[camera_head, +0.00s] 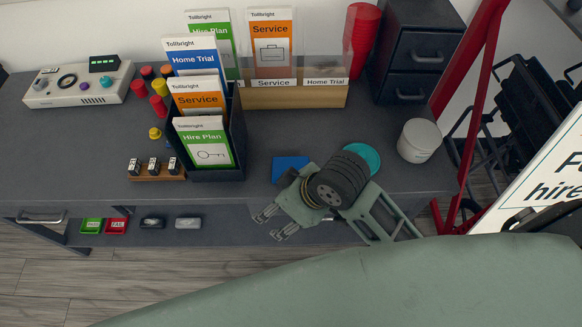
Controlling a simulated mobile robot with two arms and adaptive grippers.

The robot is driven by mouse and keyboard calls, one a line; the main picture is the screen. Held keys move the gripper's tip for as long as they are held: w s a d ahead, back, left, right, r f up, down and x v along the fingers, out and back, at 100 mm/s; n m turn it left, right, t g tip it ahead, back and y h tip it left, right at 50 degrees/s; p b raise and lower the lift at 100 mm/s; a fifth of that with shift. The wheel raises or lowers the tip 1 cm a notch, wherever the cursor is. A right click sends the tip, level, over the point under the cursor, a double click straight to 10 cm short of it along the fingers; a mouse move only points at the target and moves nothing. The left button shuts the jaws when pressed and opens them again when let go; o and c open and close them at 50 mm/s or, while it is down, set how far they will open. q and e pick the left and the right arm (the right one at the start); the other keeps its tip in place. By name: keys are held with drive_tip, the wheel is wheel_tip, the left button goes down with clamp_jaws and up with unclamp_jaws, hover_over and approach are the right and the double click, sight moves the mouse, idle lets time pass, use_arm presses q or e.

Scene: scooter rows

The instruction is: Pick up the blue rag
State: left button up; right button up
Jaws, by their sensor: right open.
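The blue rag (291,166) lies flat on the grey workbench (310,130), near its front edge. Part of its right side is hidden behind my right gripper. My right gripper (272,225) is open, with nothing between its fingers. Its fingers point down and to the left at the bench's front edge, in front of the rag in the picture. I cannot tell its height above the bench. My left gripper is not in view.
A dark leaflet holder (237,125) stands left of the rag. A wooden leaflet rack (290,97) stands behind it. A teal round thing (366,155) shows behind my wrist. A white tub (419,141) stands at the right, near a red frame (474,75).

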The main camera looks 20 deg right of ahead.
drive_tip(key=w+r+n+g, duration=0.1)
drive_tip(key=w+n, duration=0.1)
drive_tip(key=w+a+r+n+h, duration=0.1)
drive_tip(key=w+n, duration=0.1)
drive_tip(key=w+r+n+g, duration=0.1)
drive_tip(key=w+n, duration=0.1)
drive_tip(key=shift+w+a+r+n+g, duration=0.15)
drive_tip(key=shift+w+r+n+g, duration=0.15)
drive_tip(key=shift+n, duration=0.1)
drive_tip(key=w+d+r+h, duration=0.1)
drive_tip(key=d, duration=0.1)
drive_tip(key=w+d+r+h, duration=0.1)
drive_tip(key=d, duration=0.1)
drive_tip(key=w+d+r+g, duration=0.1)
drive_tip(key=d, duration=0.2)
drive_tip(key=shift+w+n+h, duration=0.3)
drive_tip(key=shift+w+h, duration=0.05)
drive_tip(key=shift+h, duration=0.05)
drive_tip(key=shift+d+f, duration=0.1)
drive_tip(key=shift+f, duration=0.05)
drive_tip(key=f, duration=0.7)
drive_tip(key=shift+a+f, duration=0.15)
drive_tip(key=shift+a, duration=0.1)
drive_tip(key=c, duration=1.1)
drive_tip(key=shift+c, duration=0.2)
